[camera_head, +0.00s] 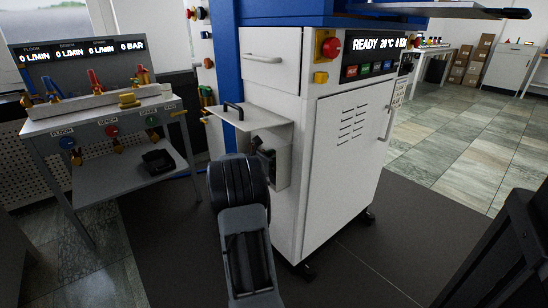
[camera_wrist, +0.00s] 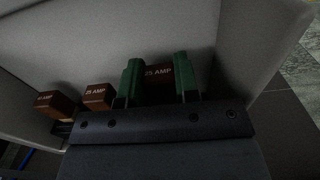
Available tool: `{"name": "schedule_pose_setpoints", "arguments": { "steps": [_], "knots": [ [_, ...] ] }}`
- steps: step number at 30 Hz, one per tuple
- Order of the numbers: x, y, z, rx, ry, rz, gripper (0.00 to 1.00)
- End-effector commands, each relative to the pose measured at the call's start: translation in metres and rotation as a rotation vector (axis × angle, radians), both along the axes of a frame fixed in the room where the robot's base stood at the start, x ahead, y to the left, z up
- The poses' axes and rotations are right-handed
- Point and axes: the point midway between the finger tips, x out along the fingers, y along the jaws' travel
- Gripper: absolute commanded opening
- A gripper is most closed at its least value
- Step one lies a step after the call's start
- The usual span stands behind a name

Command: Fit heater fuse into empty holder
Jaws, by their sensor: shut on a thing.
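In the wrist view, my gripper (camera_wrist: 158,78) has its two green fingers shut on a brown fuse (camera_wrist: 158,71) marked with an AMP rating. The held fuse is inside the grey fuse box (camera_wrist: 230,40). Two more brown fuses, a near one (camera_wrist: 97,95) and a far one (camera_wrist: 52,103), stand in a row to its left. In the head view, my gripper (camera_head: 266,158) reaches into the open fuse box (camera_head: 281,150) on the press cabinet's side. The holder under the held fuse is hidden behind my gripper, so I cannot tell whether the fuse is seated.
The fuse box's open cover (camera_head: 258,117) with a black handle sticks out above my gripper. The white press cabinet (camera_head: 335,170) stands directly right. A side bench (camera_head: 120,185) with valves and a black item is at left. Dark floor mat (camera_head: 370,255) is clear at right.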

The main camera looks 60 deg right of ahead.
Motion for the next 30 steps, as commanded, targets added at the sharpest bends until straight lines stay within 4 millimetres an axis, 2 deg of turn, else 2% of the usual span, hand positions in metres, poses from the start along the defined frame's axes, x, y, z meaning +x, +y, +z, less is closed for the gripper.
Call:
{"name": "schedule_pose_setpoints", "arguments": {
  "steps": [29, 30],
  "knots": [
    [0.000, 0.000, -0.018, 0.000, 0.000, 0.000, 0.05],
    [0.000, 0.000, -0.018, 0.000, 0.000, 0.000, 0.31]
  ]
}}
